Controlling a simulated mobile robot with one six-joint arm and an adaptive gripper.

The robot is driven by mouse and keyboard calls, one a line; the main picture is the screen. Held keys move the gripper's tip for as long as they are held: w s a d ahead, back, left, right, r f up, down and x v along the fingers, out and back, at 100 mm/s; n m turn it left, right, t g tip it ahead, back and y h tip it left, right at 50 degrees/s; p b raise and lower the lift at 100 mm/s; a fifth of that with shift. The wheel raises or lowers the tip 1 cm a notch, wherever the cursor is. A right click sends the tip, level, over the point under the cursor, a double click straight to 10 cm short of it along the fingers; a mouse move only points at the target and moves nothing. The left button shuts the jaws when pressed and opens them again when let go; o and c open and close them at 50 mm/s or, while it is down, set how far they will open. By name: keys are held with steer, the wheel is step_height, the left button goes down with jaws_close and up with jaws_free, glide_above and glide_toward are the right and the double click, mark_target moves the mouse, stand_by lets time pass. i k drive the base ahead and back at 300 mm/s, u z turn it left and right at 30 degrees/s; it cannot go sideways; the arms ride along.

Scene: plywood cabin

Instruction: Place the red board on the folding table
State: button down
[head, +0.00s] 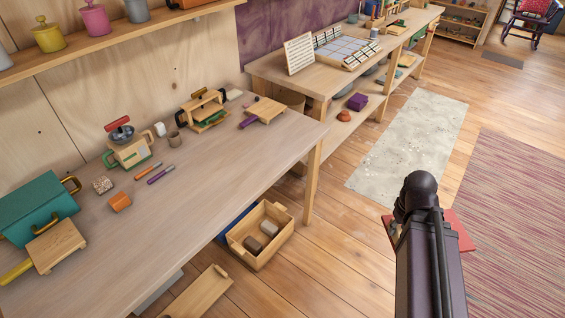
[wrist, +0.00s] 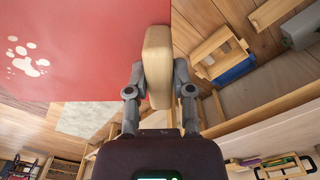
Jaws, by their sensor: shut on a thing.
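My gripper (wrist: 158,78) is shut on a pale wooden block-like grip at the edge of the red board (wrist: 85,50). The board fills the upper left of the wrist view and bears a white paw print. In the head view, red parts of the board (head: 461,231) show on both sides of my dark arm, over the floor at right; the arm hides the gripper and most of the board. I cannot pick out a folding table for certain in either view.
A long workbench (head: 215,195) at left carries a teal box (head: 38,208), small boards and tools. A second wooden table (head: 300,78) stands behind it. A wooden crate (head: 261,235) sits on the floor. A pale mat (head: 410,145) and a striped rug (head: 515,215) lie at right.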

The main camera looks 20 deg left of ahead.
mark_target(195, 190)
steer(key=z, duration=0.1)
steer(key=k, duration=1.15)
steer(key=u, duration=1.7)
steer(key=i, duration=0.9)
